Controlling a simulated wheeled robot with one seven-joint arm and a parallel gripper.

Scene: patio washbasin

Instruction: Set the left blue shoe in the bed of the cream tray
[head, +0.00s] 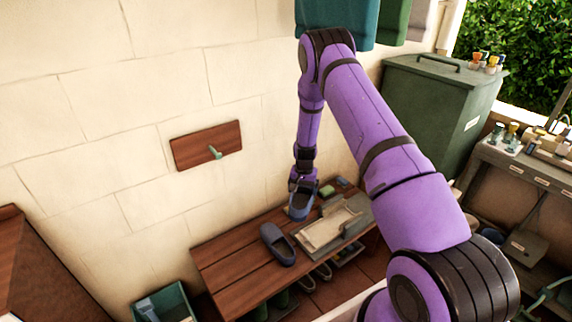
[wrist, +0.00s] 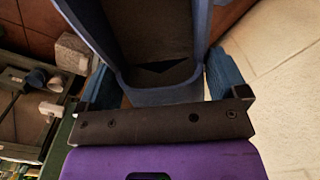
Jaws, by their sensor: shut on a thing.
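My gripper (head: 303,184) points down over the wooden bench and is shut on a blue shoe (head: 300,207). In the wrist view, the fingers of my gripper (wrist: 158,80) lie on both sides of the shoe's heel end (wrist: 160,96), and its dark inside shows. A second blue shoe (head: 278,244) lies on the bench, to the left and front of the held one. The cream tray (head: 324,233) lies on the bench just right of both shoes. Its visible bed looks empty. The held shoe is by the tray's back left side; its height above the bench is hard to tell.
The slatted bench (head: 228,268) has free room at its left. A green block (head: 328,192) sits behind the tray. Footwear stands under the bench. A wall board with a hook (head: 206,146) is at the left, and a grey-green bin (head: 440,100) stands at the right.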

